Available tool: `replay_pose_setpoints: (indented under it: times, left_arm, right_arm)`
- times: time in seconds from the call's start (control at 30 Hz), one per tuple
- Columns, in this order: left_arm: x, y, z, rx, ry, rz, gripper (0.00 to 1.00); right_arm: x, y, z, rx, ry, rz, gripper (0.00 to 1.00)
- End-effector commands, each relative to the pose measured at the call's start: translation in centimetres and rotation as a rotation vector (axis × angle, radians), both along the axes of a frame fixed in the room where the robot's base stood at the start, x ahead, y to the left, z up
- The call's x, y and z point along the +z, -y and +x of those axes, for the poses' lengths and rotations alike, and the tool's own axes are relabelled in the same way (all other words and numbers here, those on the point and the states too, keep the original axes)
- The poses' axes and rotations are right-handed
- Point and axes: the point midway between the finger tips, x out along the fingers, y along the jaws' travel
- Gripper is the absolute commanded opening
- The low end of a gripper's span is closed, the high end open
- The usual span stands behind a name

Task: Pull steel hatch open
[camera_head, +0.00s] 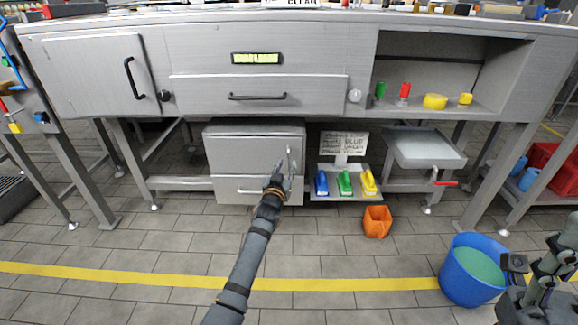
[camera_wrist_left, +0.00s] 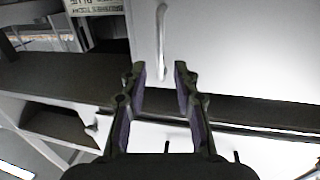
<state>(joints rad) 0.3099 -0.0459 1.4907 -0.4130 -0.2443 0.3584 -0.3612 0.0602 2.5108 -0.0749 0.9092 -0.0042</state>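The steel hatch (camera_head: 240,152) is the light grey upper front of the low cabinet under the bench, and it looks shut. Its upright metal handle (camera_head: 289,160) is at the right side. In the left wrist view the pale hatch panel (camera_wrist_left: 230,50) fills the upper right, with the handle (camera_wrist_left: 161,40) just beyond the fingertips. My left gripper (camera_head: 277,181) is in front of the cabinet, close below the handle. In the left wrist view the left gripper (camera_wrist_left: 159,72) is open with nothing between its fingers. My right gripper (camera_head: 515,264) is at the lower right, its fingers unclear.
A drawer (camera_head: 232,186) is below the hatch. A shelf with blue, green and yellow brushes (camera_head: 344,184) and an orange bin (camera_head: 377,222) stand right of the cabinet. A blue bucket (camera_head: 468,272) is near my right arm. The tiled floor left of my left arm is clear.

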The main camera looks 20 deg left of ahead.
Motion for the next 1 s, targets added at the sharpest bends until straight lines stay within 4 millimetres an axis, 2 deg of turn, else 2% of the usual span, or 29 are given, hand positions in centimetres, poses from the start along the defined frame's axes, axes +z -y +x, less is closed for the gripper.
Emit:
replay_pose_setpoints:
  times: [0.03, 0.23, 0.57, 0.63, 0.8, 1.0]
  left_arm:
    - [-0.5, -0.1, 1.1, 0.000, 0.002, 0.001, 0.30]
    - [-0.3, -0.4, 4.0, 0.000, 0.000, 0.001, 0.30]
    - [-0.1, -0.4, 4.6, 0.000, -0.001, 0.001, 0.30]
    - [-0.1, -0.4, 4.6, 0.000, -0.001, 0.001, 0.24]
    - [-0.1, -0.4, 4.6, 0.000, -0.001, 0.000, 0.01]
    - [-0.1, -0.4, 4.6, 0.000, -0.001, 0.000, 0.00]
  right_arm:
    - [-1.2, -0.1, 0.0, -0.002, -0.002, -0.003, 0.40]
    - [-2.6, -0.3, 0.2, -0.009, -0.007, -0.014, 0.40]
    - [-2.7, -0.3, 0.2, -0.011, -0.009, -0.017, 0.40]
    - [-2.7, -0.3, 0.2, -0.011, -0.009, -0.017, 0.40]
    - [-2.7, -0.3, 0.2, -0.010, -0.009, -0.016, 0.40]
    - [-2.7, -0.3, 0.2, -0.010, -0.009, -0.016, 0.40]
